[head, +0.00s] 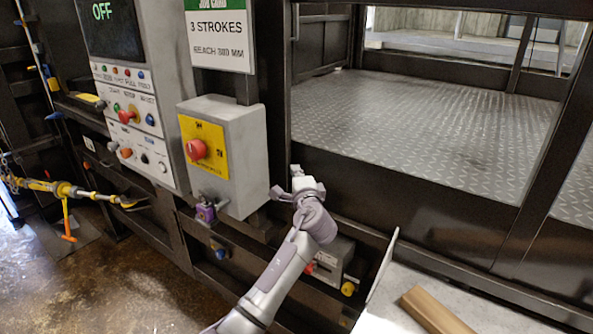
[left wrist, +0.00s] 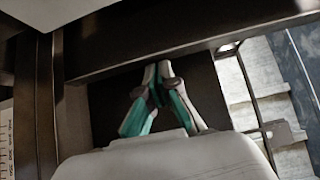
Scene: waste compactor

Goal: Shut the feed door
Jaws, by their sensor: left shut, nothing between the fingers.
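A large dark-framed opening with a diamond-plate floor (head: 440,105) fills the right of the head view. I cannot pick out the feed door's panel with certainty; no panel covers the part of the opening that shows. My left gripper (head: 298,178) is just in front of the left end of the dark sill (head: 400,187), beside the grey control box. In the left wrist view its fingers (left wrist: 157,72) are shut and empty, close to a dark beam (left wrist: 180,35). Whether they touch it I cannot tell. My right gripper is not in view.
A grey box with a red button (head: 197,149) stands left of my gripper. A control panel with an OFF screen (head: 103,12) is farther left. A brown block (head: 434,311) lies at lower right.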

